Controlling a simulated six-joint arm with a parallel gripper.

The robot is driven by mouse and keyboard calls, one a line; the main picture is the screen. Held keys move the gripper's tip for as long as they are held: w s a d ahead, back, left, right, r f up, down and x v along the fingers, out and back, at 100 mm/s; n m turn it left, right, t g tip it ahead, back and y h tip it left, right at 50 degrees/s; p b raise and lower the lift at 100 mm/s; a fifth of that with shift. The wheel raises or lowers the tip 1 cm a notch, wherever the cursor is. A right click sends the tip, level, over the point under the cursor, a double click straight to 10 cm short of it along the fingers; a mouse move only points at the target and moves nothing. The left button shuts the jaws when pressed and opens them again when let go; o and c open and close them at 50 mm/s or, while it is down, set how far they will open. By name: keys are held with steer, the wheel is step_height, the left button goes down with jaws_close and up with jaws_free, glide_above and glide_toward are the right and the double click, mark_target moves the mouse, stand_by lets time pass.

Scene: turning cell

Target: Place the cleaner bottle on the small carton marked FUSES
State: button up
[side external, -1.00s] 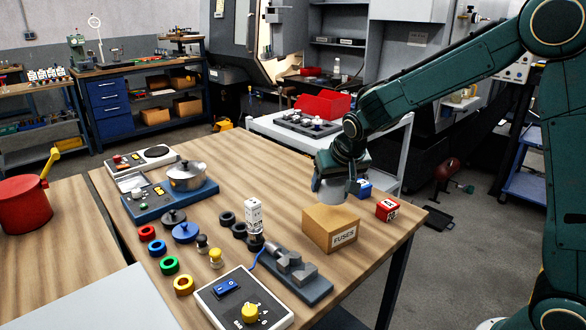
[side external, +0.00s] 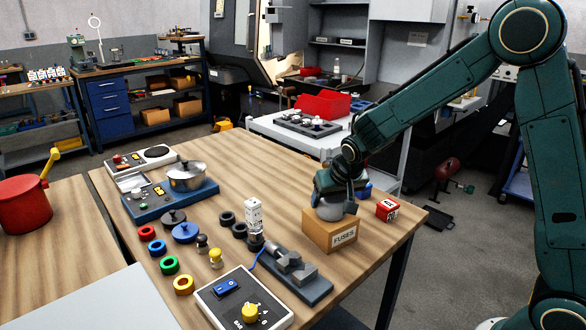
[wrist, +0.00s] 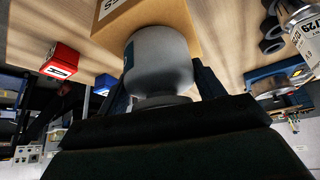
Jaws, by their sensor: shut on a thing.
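The carton marked FUSES (side external: 318,234) stands near the right edge of the wooden table, with its label facing the camera; it also shows in the wrist view (wrist: 181,17). The grey cleaner bottle (side external: 329,212) is upright over the carton's top, its base at or very close to the top face; I cannot tell whether it touches. My gripper (side external: 337,196) is above the carton, shut on the bottle. In the wrist view the bottle (wrist: 158,58) sits between the two fingers of my gripper (wrist: 163,84), and part of the carton top is hidden behind it.
A red box (side external: 387,210) stands just right of the carton, with a blue one (side external: 364,190) behind. A vise (side external: 292,270) and a white cylinder (side external: 254,215) are to the left. The table behind the carton is mostly clear.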

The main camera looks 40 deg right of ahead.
steer(key=shift+f, duration=0.1)
steer(key=o, duration=1.3)
steer(key=v, duration=1.2)
steer(key=shift+s+r, duration=0.1)
steer(key=shift+r, duration=0.1)
